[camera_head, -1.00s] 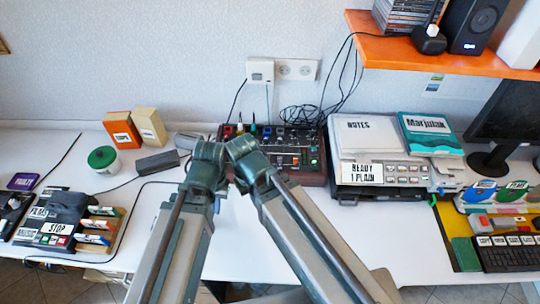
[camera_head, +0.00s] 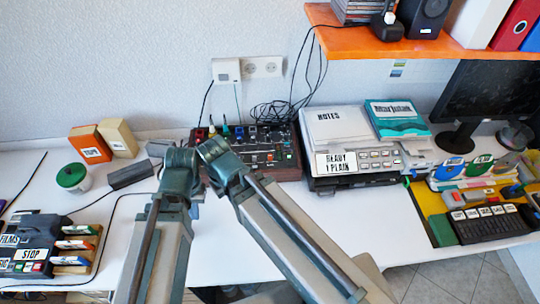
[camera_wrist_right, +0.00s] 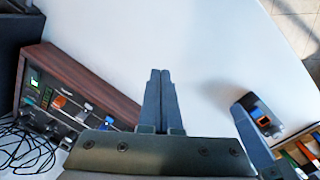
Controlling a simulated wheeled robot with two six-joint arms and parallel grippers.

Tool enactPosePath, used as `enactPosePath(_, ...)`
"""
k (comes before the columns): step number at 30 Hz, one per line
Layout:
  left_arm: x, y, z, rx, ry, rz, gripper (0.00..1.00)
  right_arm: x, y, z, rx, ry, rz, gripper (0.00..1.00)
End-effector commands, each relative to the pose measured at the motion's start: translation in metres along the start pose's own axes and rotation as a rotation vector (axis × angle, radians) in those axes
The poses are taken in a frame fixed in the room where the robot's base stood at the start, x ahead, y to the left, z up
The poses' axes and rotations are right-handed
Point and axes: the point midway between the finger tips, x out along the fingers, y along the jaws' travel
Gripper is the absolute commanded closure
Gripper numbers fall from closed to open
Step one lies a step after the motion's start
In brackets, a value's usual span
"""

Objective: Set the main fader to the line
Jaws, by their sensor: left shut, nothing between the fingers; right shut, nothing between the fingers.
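The mixer (camera_head: 284,158), a dark panel with reddish-brown wooden sides, stands against the wall beyond my arms. It also shows at the left of the right wrist view (camera_wrist_right: 88,83), with a lit green display, an orange cap (camera_wrist_right: 59,102) and a pale cap (camera_wrist_right: 86,117). I cannot tell which cap is the main fader, nor make out the line. My right gripper (camera_wrist_right: 160,76) is shut and empty over bare white table, beside the mixer's wooden side. My left gripper (camera_head: 195,190) is small and partly hidden among the arms; it is shut and empty, in front of the mixer.
A NOTES-marked stack (camera_head: 340,125) stands right of the mixer. A dark grey box (camera_head: 131,174) and a green-lidded jar (camera_head: 73,177) are at left. Black cables (camera_head: 272,112) coil behind the mixer. An orange shelf (camera_head: 400,46) overhangs at upper right. The table's front middle is clear.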

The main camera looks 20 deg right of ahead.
Motion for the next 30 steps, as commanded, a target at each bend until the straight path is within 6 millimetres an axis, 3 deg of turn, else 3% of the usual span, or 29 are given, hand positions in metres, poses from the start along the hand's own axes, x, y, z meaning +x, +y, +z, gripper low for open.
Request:
enactPosePath(4, 0.0, 0.0, 0.0, 0.0, 0.0, 0.0, 1.0, 0.0, 0.0, 0.0, 0.0, 0.0, 0.0, 0.98)
enactPosePath(8, -0.009, -0.001, 0.001, 0.0, 0.0, 0.0, 1.0, -0.009, 0.01, -0.011, 0.033, 0.001, -0.006, 0.75)
enactPosePath(12, -0.038, -0.004, 0.002, 0.0, 0.0, 0.0, 1.0, -0.035, 0.059, -0.047, 0.176, 0.005, -0.034, 0.5)
enactPosePath(16, -0.065, -0.006, 0.004, 0.0, 0.0, 0.0, 1.0, -0.058, 0.12, -0.078, 0.339, 0.013, -0.066, 0.5)
enactPosePath(21, -0.087, -0.008, 0.005, 0.0, 0.0, 0.0, 1.0, -0.075, 0.189, -0.098, 0.504, 0.022, -0.096, 0.5)
enactPosePath(25, -0.094, -0.009, 0.005, 0.0, 0.0, 0.0, 1.0, -0.079, 0.217, -0.102, 0.568, 0.027, -0.107, 0.5)
enactPosePath(30, -0.093, -0.009, 0.005, 0.0, 0.0, 0.0, 1.0, -0.078, 0.224, -0.102, 0.587, 0.029, -0.11, 0.5)
